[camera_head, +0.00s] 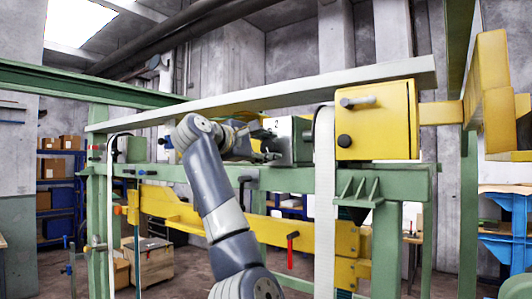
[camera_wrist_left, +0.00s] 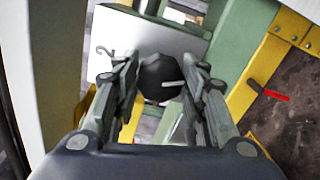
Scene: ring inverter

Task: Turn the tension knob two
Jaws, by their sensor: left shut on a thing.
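The tension knob two (camera_wrist_left: 160,78) is a black knob with a pale pointer line. It sits on a light grey box (camera_wrist_left: 125,38) marked "2" in the left wrist view. My left gripper (camera_wrist_left: 160,88) is shut on the knob, with one finger on each side of it. In the head view my left gripper (camera_head: 270,154) reaches the grey box (camera_head: 290,140) on the green frame, and the knob is hidden there. My right gripper is not in view.
A yellow box (camera_head: 376,120) with a lever and a black knob stands right of a white belt (camera_head: 325,180). A long pale beam (camera_head: 270,97) runs above my arm. A red-handled lever (camera_head: 291,248) hangs below on the yellow bar.

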